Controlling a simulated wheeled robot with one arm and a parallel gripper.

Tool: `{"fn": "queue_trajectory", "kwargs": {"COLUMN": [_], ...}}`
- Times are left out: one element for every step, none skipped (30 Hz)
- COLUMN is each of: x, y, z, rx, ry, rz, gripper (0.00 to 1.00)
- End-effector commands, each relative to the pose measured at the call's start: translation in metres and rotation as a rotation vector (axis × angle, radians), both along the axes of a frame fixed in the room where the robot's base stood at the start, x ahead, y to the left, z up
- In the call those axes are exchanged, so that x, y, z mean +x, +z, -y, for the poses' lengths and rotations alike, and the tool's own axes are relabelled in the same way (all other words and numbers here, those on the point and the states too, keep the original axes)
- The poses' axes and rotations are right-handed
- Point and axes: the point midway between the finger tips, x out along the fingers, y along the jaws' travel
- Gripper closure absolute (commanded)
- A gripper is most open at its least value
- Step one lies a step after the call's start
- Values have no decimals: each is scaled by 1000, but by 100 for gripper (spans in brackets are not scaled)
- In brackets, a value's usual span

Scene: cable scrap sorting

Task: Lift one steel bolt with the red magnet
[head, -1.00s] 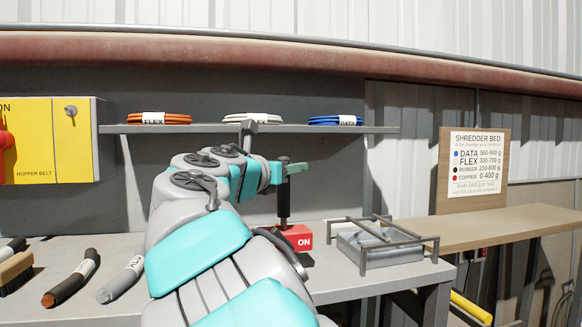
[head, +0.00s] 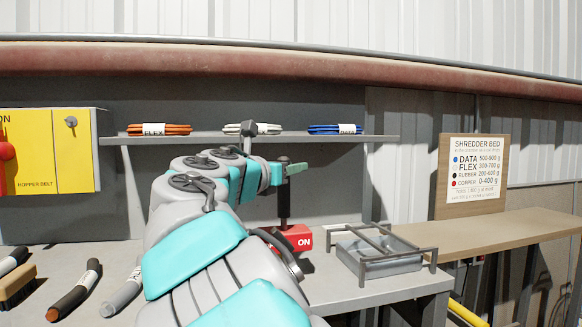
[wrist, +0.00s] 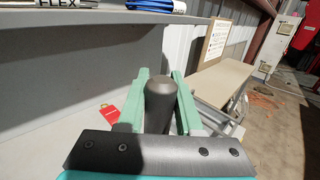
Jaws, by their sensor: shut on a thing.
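My gripper (head: 288,169) is shut on the handle's upper part. In the wrist view, the green fingers of my gripper (wrist: 160,88) stand on both sides of the round dark handle (wrist: 160,105). A red piece with a light label (wrist: 106,118) shows below left of them. I cannot make out a steel bolt; the magnet's underside is hidden.
A grey metal tray with bars over it (head: 385,262) stands right of the magnet. Cable pieces (head: 75,292) and a brush (head: 17,285) lie at the left. A shelf with cable coils (head: 250,138) runs behind. A wooden shelf (head: 490,232) is at right.

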Motion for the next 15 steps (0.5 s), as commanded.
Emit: {"fn": "queue_trajectory", "kwargs": {"x": [-1,-1,-1,-1,-1,-1,-1,-1,-1,-1,-1,-1,-1,-1,-1], "y": [6,7,8,9,10,11,12,12,13,14,15,16,17,18,20], "z": [0,0,0,0,0,0,0,0,0,0,0,0,0,0,0], "rx": [-2,-2,-2,-2,-2,-2,-2,-2,0,0,0,0,0,0,0], "ry": [1,1,0,1,1,1,1,1,1,1,1,1,1,1,1], "rz": [5,5,5,5,5,5,5,5,4,4,4,4,4,4,4], "gripper": [100,100,100,100,100,100,100,100,100,100,100,100,100,100,100]}}
